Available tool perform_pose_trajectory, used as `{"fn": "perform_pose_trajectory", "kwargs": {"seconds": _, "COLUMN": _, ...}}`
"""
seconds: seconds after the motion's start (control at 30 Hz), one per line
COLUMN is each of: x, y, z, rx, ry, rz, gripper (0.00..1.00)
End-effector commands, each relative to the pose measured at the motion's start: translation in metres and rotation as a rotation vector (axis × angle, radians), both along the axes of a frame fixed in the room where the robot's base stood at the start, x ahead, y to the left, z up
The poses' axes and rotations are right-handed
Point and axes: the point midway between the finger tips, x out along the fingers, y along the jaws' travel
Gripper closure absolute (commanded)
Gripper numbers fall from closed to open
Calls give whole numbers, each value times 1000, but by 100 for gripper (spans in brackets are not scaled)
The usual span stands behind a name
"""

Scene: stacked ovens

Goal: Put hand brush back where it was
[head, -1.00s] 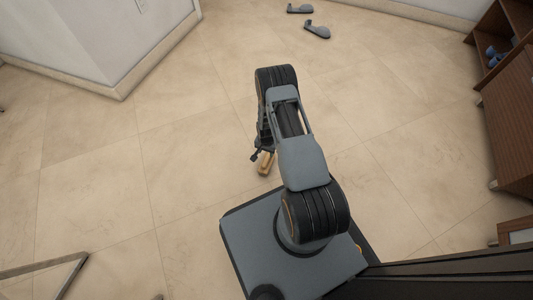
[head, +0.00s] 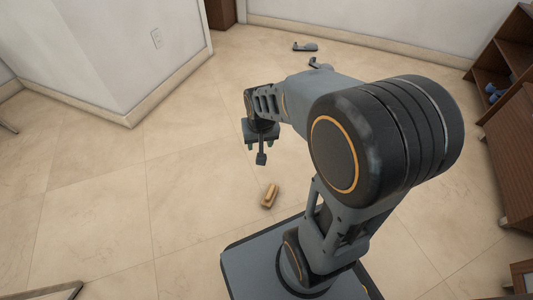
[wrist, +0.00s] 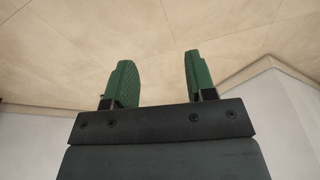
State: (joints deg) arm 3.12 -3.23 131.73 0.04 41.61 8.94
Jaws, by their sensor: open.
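The hand brush, a small tan, wooden-looking piece (head: 269,196), lies on the tiled floor just in front of my base in the head view. My gripper (head: 262,145) is raised above the floor, beyond the brush and apart from it. In the wrist view its two green-padded fingers (wrist: 160,78) stand wide apart with nothing between them. The brush does not show in the wrist view. The brush's underside is hidden.
Two grey objects (head: 305,47) lie on the floor near the back wall. A brown shelf unit (head: 505,60) stands at the right with blue items in it. A white wall corner (head: 133,110) juts out at the left. The floor between is clear.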

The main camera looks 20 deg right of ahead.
Motion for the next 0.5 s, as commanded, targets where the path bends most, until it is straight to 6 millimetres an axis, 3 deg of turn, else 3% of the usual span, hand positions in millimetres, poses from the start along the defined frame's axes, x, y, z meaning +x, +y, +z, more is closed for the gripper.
{"fn": "perform_pose_trajectory", "kwargs": {"seconds": 0.03, "x": -15, "y": 5, "z": 15, "rx": -5, "ry": -19, "rz": 36, "gripper": 49}}
{"fn": "perform_pose_trajectory", "kwargs": {"seconds": 0.2, "x": -58, "y": 14, "z": 41, "rx": -20, "ry": -45, "rz": 133, "gripper": 49}}
{"fn": "perform_pose_trajectory", "kwargs": {"seconds": 0.33, "x": -78, "y": 17, "z": 48, "rx": -27, "ry": -57, "rz": 177, "gripper": 49}}
{"fn": "perform_pose_trajectory", "kwargs": {"seconds": 0.5, "x": -89, "y": 18, "z": 52, "rx": -30, "ry": -61, "rz": 201, "gripper": 49}}
